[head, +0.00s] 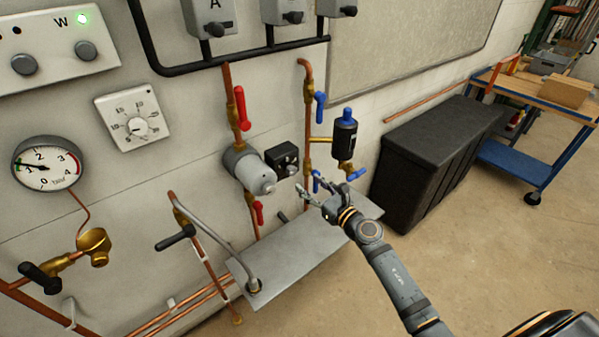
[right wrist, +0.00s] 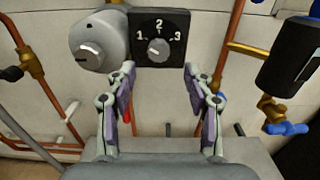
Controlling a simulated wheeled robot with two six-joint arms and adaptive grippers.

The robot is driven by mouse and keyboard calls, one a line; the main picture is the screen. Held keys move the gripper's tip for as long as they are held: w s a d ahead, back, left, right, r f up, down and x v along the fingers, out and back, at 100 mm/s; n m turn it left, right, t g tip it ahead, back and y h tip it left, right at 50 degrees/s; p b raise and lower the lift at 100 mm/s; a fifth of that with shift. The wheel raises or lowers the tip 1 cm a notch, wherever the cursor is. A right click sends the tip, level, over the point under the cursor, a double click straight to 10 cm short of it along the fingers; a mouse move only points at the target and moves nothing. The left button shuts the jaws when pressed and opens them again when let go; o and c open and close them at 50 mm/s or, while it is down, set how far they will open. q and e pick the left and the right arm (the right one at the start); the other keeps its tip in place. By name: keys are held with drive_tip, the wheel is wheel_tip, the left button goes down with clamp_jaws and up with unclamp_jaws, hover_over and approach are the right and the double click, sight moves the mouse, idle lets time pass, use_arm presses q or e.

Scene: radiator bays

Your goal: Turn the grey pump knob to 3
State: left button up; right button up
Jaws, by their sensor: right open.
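The grey pump knob (right wrist: 158,50) sits on a black box marked 1, 2 and 3 (right wrist: 160,20) in the right wrist view. Its pale mark seems to point left, on the side of the 1. In the head view the black pump box (head: 283,158) is on the wall beside the grey pump body (head: 250,171); the knob is too small to read there. My right gripper (head: 312,188) is open and empty, in front of and a little below the box. In the right wrist view its fingers (right wrist: 159,72) stand apart on either side below the knob. My left gripper is not in view.
Copper pipes with a red valve lever (head: 242,108) and a blue one (head: 319,105) run close by. A black cylinder (head: 344,138) hangs to the right. A grey metal shelf (head: 290,262) lies below. A black chest (head: 437,160) stands further right. Open floor lies at right.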

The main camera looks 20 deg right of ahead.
sight(294, 172)
drive_tip(key=x, duration=0.7)
drive_tip(key=shift+a+f, duration=0.1)
clamp_jaws()
